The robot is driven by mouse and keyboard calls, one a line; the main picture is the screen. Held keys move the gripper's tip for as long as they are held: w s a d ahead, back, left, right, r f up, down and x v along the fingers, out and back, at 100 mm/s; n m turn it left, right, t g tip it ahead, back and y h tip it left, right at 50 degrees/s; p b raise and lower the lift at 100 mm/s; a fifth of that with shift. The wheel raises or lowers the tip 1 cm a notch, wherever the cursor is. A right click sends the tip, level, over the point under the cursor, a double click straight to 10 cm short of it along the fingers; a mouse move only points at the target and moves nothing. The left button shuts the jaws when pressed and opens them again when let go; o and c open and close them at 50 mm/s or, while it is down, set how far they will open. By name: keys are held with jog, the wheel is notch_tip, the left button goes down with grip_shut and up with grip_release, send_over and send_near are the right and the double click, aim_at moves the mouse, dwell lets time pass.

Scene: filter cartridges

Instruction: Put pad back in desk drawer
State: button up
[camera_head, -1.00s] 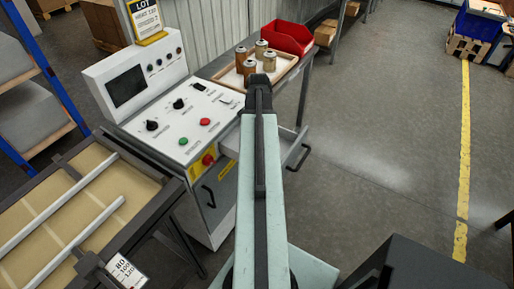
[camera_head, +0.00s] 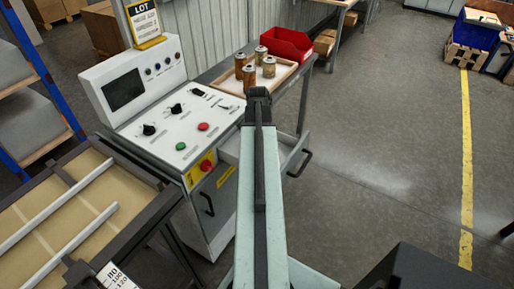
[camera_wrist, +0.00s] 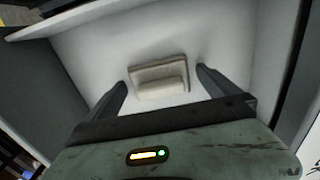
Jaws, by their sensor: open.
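A pale beige pad (camera_wrist: 160,82) lies on the white floor of the open desk drawer (camera_wrist: 95,45) in the wrist view. My gripper (camera_wrist: 162,80) is open, with one finger on each side of the pad and visible gaps between. I cannot tell the fingers' height over the drawer floor. My arm hides part of the drawer there, and the pad and fingertips are not visible in that view.
A control console (camera_head: 165,115) with knobs and buttons stands left of the drawer. A tray (camera_head: 289,77) with several filter cartridges and a red bin (camera_head: 288,44) sit on the bench behind. A framed table (camera_head: 60,215) is at lower left.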

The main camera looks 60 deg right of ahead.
notch_tip(320, 180, up, 12)
jog(key=p, duration=1.2)
jog(key=shift+r, duration=0.15)
